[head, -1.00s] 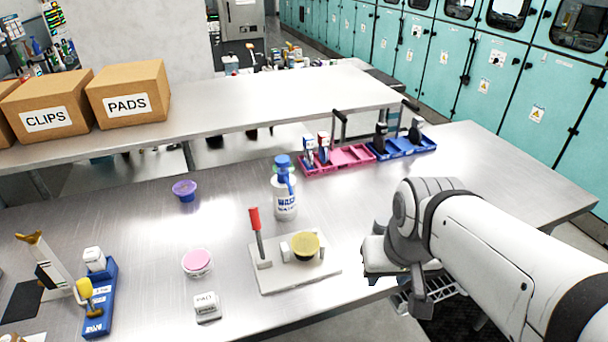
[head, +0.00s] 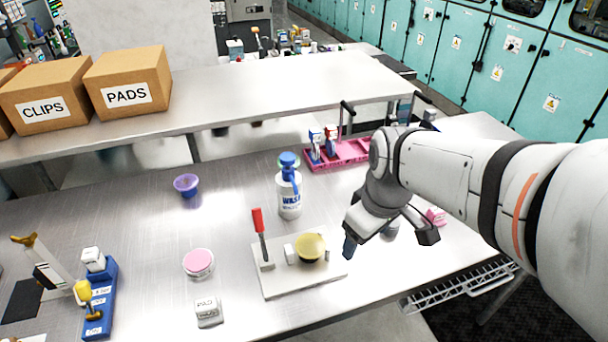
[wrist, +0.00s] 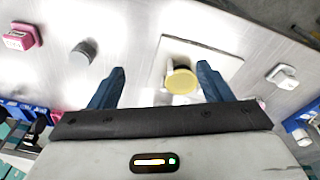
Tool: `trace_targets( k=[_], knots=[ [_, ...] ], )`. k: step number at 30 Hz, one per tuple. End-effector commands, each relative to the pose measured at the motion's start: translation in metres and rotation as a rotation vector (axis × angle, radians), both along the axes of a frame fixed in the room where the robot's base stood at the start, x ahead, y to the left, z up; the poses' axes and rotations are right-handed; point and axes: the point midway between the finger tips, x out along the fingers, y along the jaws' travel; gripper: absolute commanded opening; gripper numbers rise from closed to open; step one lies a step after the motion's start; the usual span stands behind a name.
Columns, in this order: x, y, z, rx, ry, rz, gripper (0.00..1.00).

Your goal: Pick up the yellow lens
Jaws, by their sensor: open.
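The yellow lens (head: 310,247) is a round yellow disc on a dark, cup-like lower part. It sits on a pale fixture plate (head: 285,284) beside a small white block (head: 290,252) and a red-handled clamp (head: 258,222). My gripper (head: 390,242) is open and empty, above the table to the right of the lens. In the wrist view the lens (wrist: 181,82) shows between the open fingers (wrist: 160,74), nearer the right-hand finger and apart from both.
A white bottle with a blue top (head: 289,195) stands behind the plate. A grey round piece (wrist: 84,51) and a pink block (head: 436,216) lie near my gripper.

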Motion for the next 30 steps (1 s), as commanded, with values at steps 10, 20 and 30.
trace_targets(
  k=[10, 20, 30],
  knots=[
    [0.062, 0.054, -0.01, -0.037, 0.072, 0.953, 0.89],
    [0.084, 0.081, -0.027, -0.023, 0.072, 1.39, 0.89],
    [0.082, 0.087, -0.062, -0.022, 0.073, 1.411, 0.89]
  ],
)
